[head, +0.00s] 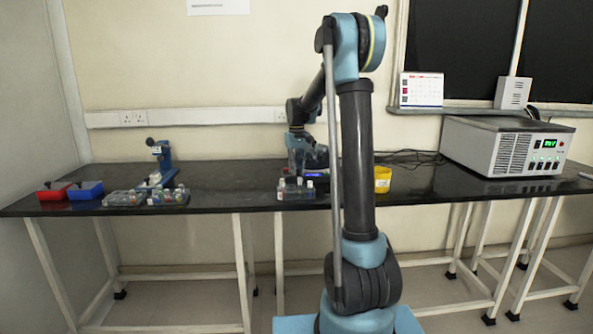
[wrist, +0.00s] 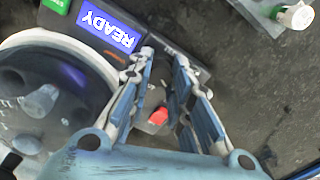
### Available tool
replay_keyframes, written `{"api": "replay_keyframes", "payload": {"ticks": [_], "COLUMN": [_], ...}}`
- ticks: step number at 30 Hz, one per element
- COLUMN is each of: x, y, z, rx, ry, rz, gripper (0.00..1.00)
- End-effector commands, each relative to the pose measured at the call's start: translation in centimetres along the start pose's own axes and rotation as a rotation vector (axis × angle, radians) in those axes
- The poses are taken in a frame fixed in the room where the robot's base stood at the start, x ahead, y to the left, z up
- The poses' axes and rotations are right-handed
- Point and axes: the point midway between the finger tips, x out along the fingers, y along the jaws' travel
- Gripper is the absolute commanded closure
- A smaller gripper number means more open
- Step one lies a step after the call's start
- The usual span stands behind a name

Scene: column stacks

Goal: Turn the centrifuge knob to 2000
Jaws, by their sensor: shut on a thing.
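The centrifuge (head: 318,167) stands on the black bench, partly hidden behind my arm in the head view. In the wrist view its round bowl (wrist: 50,75) is at the left, and its blue display (wrist: 107,31) reads READY. My gripper (wrist: 165,60) is over the dark control panel beside the display, with its fingers straddling the knob area. It is shut on what seems to be the centrifuge knob, mostly hidden by the fingers. A red part (wrist: 157,116) shows between the fingers. The knob's setting and scale cannot be read.
A tube rack (head: 296,191) stands just in front of the centrifuge, and a yellow container (head: 382,180) to its right. A large power unit (head: 505,147) is at the right. More tube racks, a blue device (head: 163,160) and red and blue boxes are at the left.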

Motion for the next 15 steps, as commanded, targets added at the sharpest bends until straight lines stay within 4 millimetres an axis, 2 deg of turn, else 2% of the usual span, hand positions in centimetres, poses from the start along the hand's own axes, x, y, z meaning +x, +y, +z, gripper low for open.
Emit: {"api": "replay_keyframes", "payload": {"ticks": [6, 15], "x": [-0.07, -0.08], "y": [0.09, 0.12], "z": [-0.2, -0.22], "rx": [-0.182, -0.359], "ry": [0.004, 0.004], "rz": [0.002, 0.002], "gripper": [1.0, 1.0]}}
